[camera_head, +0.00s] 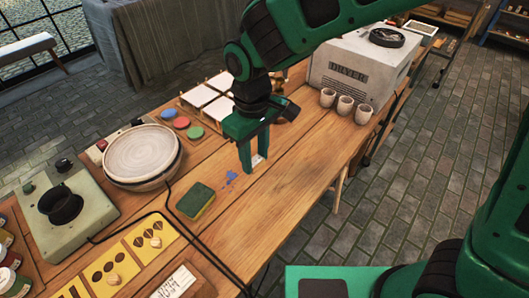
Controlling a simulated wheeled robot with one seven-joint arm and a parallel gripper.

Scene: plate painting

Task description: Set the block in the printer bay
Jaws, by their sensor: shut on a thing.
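My gripper (254,158) is green and points down over the middle of the wooden table. Its fingers are shut on a small pale piece (258,160), which seems to be the block. The piece is mostly hidden by the fingers, and its height above the table is hard to tell. I cannot make out which thing is the printer bay. A grey-green machine (90,203) with a round black part stands at the left. Yellow panels (135,255) with dark printed shapes and small pale knobs lie at the near left.
Several cups (345,104) stand by the dryer (350,75). A dark cable crosses the table.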

